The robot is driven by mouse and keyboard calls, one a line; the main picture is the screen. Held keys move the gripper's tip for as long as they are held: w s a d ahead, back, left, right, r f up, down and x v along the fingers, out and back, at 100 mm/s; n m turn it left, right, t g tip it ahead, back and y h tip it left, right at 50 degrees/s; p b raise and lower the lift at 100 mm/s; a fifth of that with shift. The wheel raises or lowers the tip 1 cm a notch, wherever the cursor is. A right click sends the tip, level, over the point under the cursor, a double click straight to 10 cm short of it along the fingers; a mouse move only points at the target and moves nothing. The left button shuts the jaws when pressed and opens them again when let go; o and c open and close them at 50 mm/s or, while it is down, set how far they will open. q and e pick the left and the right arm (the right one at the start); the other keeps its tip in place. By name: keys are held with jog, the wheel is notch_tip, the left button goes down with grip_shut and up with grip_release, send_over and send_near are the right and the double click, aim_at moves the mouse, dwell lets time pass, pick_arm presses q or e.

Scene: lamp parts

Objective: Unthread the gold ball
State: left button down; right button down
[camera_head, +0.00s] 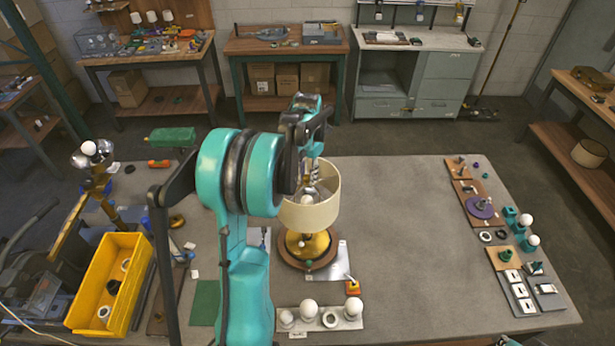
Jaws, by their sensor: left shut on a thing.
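A lamp with a cream drum shade (318,214) stands upright near the middle of the table. Its gold base (308,246) rests on a round brown wooden foot (325,262). A white bulb shows in part inside the shade's open top. My left gripper (311,186) reaches down from above into the shade's top opening and is shut at the top of the lamp's middle. The gold ball itself is hidden or too small to make out between the fingers. My teal left arm covers much of the table left of the lamp. My right gripper is not seen.
A tray with white bulbs (310,306) lies in front of the lamp. A yellow bin (107,284) stands at the left. Boards with small parts (480,209) line the table's right edge. The grey table (408,245) is clear right of the lamp.

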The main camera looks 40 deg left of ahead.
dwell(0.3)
pick_arm(q)
jog(key=n, duration=0.3)
jog(key=shift+b, duration=0.4)
jog(key=c, duration=1.4)
grip_release()
